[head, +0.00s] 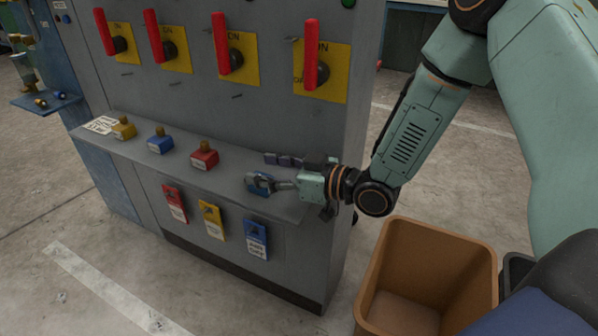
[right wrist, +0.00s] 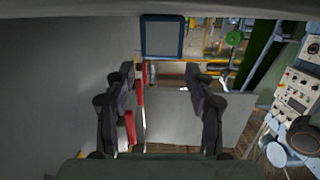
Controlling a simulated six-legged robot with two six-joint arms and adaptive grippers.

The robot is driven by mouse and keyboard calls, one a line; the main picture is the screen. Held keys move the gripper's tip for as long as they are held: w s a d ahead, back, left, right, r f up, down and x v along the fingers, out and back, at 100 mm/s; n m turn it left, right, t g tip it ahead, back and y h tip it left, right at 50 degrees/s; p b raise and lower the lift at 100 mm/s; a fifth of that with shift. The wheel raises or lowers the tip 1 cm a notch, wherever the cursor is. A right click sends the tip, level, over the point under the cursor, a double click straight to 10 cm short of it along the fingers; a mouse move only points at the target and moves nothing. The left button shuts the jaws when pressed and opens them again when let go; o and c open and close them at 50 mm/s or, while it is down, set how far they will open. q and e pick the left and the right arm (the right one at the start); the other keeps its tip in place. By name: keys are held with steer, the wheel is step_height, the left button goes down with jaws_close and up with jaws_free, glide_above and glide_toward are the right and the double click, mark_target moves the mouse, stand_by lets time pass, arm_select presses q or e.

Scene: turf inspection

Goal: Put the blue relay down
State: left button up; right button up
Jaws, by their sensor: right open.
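The blue relay (head: 160,141) is a small blue block with a brown knob. It stands upright on the grey shelf (head: 228,187) of the cabinet, between a yellow relay (head: 123,128) and a red relay (head: 204,156). My right gripper (head: 262,170) is over the right end of the shelf, right of the red relay and apart from the blue one. Its two fingers are spread, and it shows open in the right wrist view (right wrist: 165,105). Red parts show beside its left finger there; I cannot tell what they are. My left gripper is not in view.
Several red levers (head: 227,45) on yellow plates stick out above the shelf. Red, yellow and blue tags (head: 256,238) hang below its front edge. A brown open bin (head: 425,235) stands on the floor at the right. A paper label (head: 100,125) lies at the shelf's left end.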

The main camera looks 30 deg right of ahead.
steer(key=p+v, duration=0.5)
steer(key=v, duration=0.4)
steer(key=shift+s+d+r, duration=0.1)
steer(key=shift+d+r, duration=0.05)
steer(key=shift+r, duration=0.05)
steer(key=shift+s+d+p, duration=0.35)
steer(key=shift+s+p, duration=0.2)
steer(key=shift+s, duration=0.1)
steer(key=shift+f, duration=0.1)
